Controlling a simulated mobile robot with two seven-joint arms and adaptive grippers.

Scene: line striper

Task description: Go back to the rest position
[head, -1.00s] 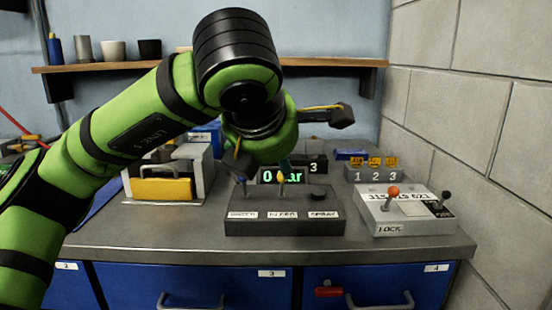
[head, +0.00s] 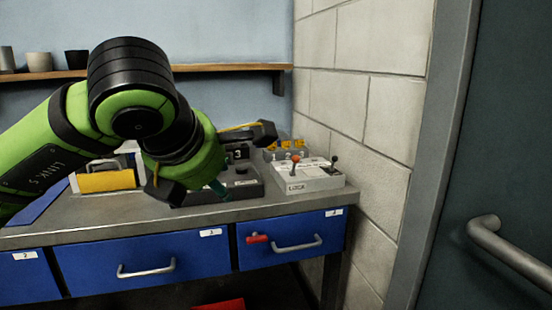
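My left arm, green and black, comes in from the left in the head view. Its gripper (head: 214,165) is over the dark control box (head: 248,188) on the bench. Its two dark fingers are spread wide apart, with nothing seen between them except a small teal piece that I cannot identify. The arm and gripper hide most of the control box and its levers. I cannot tell whether a finger touches the box. My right gripper is out of view.
A light lock box (head: 312,180) with an orange-knobbed lever stands at the bench's right end. A yellow-fronted device (head: 107,181) stands left of the gripper. A shelf (head: 225,71) runs behind. Blue drawers (head: 110,262) are below. A door with a handle (head: 510,255) is at right.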

